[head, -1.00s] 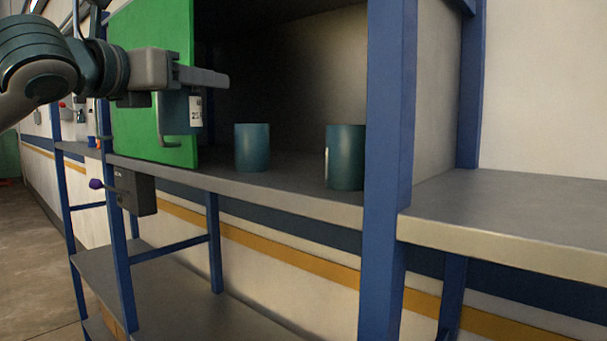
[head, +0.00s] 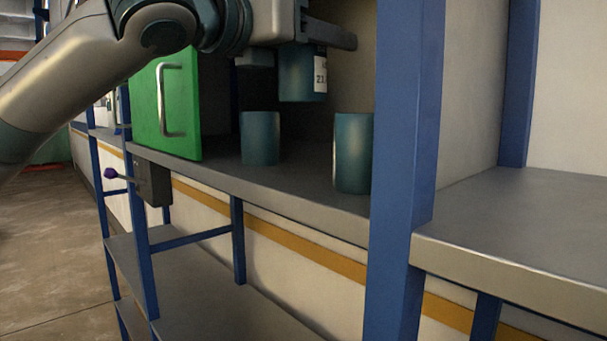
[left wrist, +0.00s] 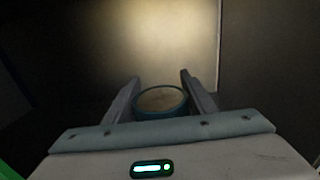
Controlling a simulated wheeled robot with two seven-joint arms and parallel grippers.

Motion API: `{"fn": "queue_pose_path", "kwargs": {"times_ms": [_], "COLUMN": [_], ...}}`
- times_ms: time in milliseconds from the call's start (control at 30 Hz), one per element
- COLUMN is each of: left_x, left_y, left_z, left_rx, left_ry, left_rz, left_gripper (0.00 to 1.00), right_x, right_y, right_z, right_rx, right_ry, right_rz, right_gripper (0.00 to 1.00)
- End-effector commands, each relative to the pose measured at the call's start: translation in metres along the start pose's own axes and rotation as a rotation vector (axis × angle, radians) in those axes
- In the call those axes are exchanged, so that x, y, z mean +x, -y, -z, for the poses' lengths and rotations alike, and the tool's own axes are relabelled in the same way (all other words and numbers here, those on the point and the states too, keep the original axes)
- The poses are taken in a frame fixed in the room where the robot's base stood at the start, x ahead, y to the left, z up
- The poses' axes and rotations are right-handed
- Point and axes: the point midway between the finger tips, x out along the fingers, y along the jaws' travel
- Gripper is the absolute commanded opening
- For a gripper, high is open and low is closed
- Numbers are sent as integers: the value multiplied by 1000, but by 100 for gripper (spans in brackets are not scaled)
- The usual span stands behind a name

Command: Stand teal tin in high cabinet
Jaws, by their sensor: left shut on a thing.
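My left gripper (head: 328,34) is at the cabinet's opening in the head view, shut on a teal tin (head: 302,76) with a white label. The tin hangs upright below the fingers, above the shelf and clear of it. In the left wrist view the tin's round pale top (left wrist: 161,99) shows between the two fingers. The high cabinet (head: 300,188) is open, with its green door (head: 185,105) swung out at the left. My right gripper is not in view.
Two more teal tins, a left one (head: 260,140) and a right one (head: 353,155), stand on the cabinet floor. A blue post (head: 405,130) bounds the opening on the right. A grey box with a purple-knobbed lever (head: 116,175) sits below the door.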

Motion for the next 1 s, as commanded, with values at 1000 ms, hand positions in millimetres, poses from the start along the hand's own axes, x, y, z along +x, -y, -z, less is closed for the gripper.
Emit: {"fn": "queue_pose_path", "kwargs": {"times_ms": [1000], "left_x": [0], "left_y": [-1], "left_z": [59], "left_rx": [0], "left_ry": [1], "left_rz": [-1], "left_gripper": [18], "right_x": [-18], "right_y": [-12], "right_z": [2], "right_rx": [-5], "right_ry": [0], "right_rz": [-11], "right_gripper": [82]}}
